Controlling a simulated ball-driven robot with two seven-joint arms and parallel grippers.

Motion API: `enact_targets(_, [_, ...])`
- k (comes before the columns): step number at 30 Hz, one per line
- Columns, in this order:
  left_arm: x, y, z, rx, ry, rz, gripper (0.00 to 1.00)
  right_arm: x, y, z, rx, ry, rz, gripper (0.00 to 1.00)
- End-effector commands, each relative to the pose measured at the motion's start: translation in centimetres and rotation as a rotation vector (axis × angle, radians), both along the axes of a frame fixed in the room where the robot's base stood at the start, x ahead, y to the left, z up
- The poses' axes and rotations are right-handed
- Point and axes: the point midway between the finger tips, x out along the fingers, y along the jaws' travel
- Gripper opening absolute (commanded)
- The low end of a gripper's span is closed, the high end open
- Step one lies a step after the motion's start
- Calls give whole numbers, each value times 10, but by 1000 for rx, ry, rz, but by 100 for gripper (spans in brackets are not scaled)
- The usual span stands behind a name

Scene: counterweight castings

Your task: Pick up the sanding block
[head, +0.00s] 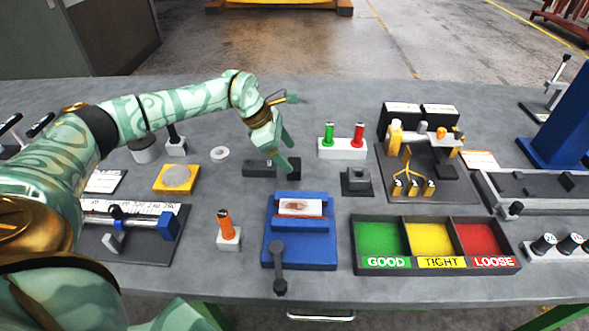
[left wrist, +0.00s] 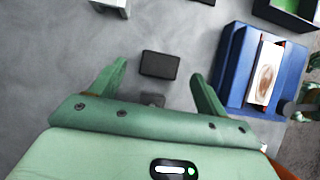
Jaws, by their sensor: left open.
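A small dark rectangular block, which looks like the sanding block (head: 295,168), lies flat on the grey bench behind the blue vise. In the left wrist view the same block (left wrist: 159,65) lies between and a little beyond the finger tips, with a gap on both sides. My left gripper (head: 289,157) is open and empty, pointing down at the block; its fingers also show in the left wrist view (left wrist: 159,70). In the head view a finger covers part of the block. My right gripper is not in view.
A dark grey fixture (head: 259,168) lies just left of the block. The blue vise (head: 300,248) holding a pale plate stands in front. A white stand (head: 342,150) with green and red plugs and a dark square holder (head: 356,181) are to the right. A three-bin tray (head: 436,268) is front right.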

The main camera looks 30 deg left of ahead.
Motion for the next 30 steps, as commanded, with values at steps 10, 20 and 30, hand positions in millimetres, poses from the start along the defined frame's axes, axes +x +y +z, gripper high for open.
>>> enact_targets(10, [11, -18, -45, -2, 3, -1, 75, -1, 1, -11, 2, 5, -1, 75])
enact_targets(20, [11, -19, -44, -1, 0, 0, 42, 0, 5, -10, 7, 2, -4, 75])
enact_targets(30, [11, -19, -44, -1, 0, 0, 25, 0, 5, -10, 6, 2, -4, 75])
